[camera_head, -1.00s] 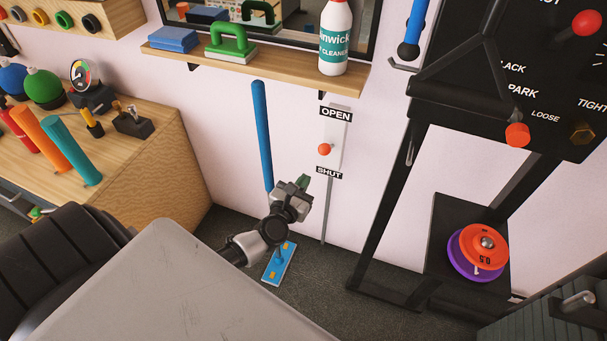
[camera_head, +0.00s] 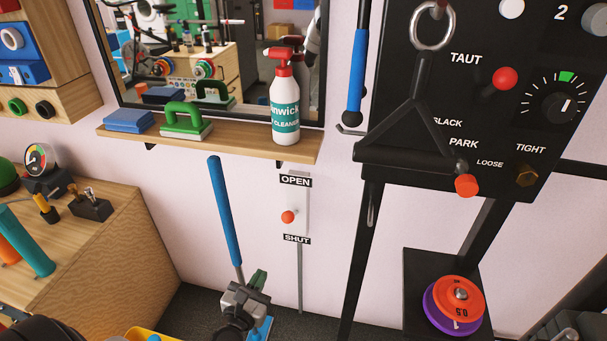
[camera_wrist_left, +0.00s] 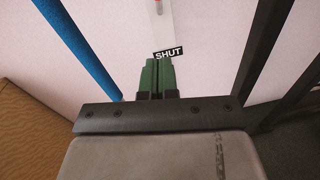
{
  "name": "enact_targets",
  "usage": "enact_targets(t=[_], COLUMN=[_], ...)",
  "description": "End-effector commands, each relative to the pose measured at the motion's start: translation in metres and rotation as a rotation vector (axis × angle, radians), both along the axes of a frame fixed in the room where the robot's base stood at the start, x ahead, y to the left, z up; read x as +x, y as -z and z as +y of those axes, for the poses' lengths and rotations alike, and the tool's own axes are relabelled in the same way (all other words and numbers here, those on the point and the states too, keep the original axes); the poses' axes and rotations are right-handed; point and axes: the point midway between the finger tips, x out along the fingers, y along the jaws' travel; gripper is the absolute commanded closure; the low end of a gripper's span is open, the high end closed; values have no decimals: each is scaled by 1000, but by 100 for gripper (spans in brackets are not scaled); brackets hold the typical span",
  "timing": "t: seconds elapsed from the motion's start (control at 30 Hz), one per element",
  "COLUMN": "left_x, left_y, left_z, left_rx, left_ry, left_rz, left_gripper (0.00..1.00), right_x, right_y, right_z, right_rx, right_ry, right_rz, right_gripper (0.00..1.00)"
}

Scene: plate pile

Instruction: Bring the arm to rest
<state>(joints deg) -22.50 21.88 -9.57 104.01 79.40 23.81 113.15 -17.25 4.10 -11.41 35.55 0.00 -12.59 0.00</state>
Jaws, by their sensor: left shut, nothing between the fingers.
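My left gripper (camera_head: 258,279) is low in the head view, in front of the pale wall and below the SHUT label (camera_head: 297,239). Its green fingers also show in the left wrist view (camera_wrist_left: 157,76); they are together with nothing between them. In that view the fingertips appear just below the SHUT label (camera_wrist_left: 168,53); I cannot tell the gap to the wall. Most of my left arm is cut off by the lower edge of the head view. My right gripper is not in view.
A slider with a red knob (camera_head: 288,217) is between the OPEN and SHUT labels. A blue-handled pole (camera_head: 222,205) leans left of it. A black stand with plates (camera_head: 455,305) is at right, a wooden bench (camera_head: 120,250) at left, and a shelf (camera_head: 240,148) above.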

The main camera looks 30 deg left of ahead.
Motion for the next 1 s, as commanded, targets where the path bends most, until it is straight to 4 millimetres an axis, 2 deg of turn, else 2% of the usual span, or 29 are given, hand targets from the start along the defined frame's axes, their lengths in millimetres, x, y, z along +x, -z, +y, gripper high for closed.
enact_targets(t=[0.17, 0.27, 0.37, 0.47, 0.5, 0.57, 0.6, 0.67, 0.73, 0.8, 0.9, 1.0], left_x=[0, -3, -12, -33, -46, -69, -87, -118, -159, -202, -260, -304], left_y=[2, 17, 53, 106, 128, 161, 183, 212, 243, 266, 289, 299], left_z=[0, -2, -6, -14, -18, -24, -28, -34, -41, -48, -55, -59], left_rx=[18, 149, 443, 845, 1012, 1254, 1408, 1630, 1866, 2063, 2261, 2366], left_ry=[3, 23, 93, 242, 326, 472, 586, 779, 1038, 1315, 1693, 1984], left_rz=[9, 63, 183, 343, 404, 484, 527, 570, 582, 542, 407, 235], left_gripper=[100, 100, 100, 100, 100, 100, 100, 100, 100, 100, 100, 100], right_x=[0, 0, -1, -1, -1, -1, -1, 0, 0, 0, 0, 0], right_y=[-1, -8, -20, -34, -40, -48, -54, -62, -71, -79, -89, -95], right_z=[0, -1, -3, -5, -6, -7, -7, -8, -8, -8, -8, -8], right_rx=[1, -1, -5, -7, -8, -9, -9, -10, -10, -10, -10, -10], right_ry=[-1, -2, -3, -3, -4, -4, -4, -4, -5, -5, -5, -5], right_rz=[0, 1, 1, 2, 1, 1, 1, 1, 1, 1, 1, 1], right_gripper=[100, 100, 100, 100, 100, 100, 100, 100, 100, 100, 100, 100])
